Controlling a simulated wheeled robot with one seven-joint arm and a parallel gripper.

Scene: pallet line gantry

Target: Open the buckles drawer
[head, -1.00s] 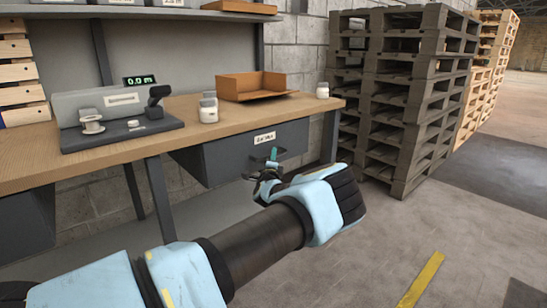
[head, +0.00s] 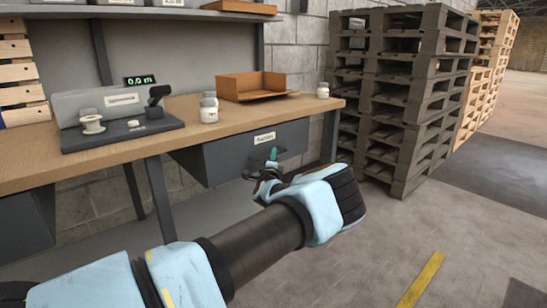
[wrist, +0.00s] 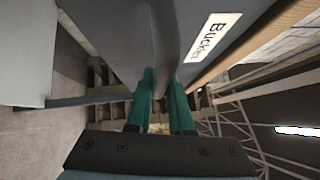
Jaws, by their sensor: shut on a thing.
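The buckles drawer (head: 225,160) is a dark grey unit under the right part of the wooden workbench. Its white label reads "Buckles" in the wrist view (wrist: 213,37). No clear gap shows around its front in the head view. My gripper (head: 272,158) is at the drawer's front, below the label. In the wrist view, its teal fingers (wrist: 160,88) are shut on the grey drawer handle (wrist: 166,35), which runs between them. The fingers hide part of the handle.
The workbench (head: 130,165) carries a scale-like device (head: 120,125), white jars (head: 209,108) and an orange tray (head: 250,88). A bench leg (head: 160,198) stands left of the drawer. Stacked grey pallets (head: 400,100) stand at right.

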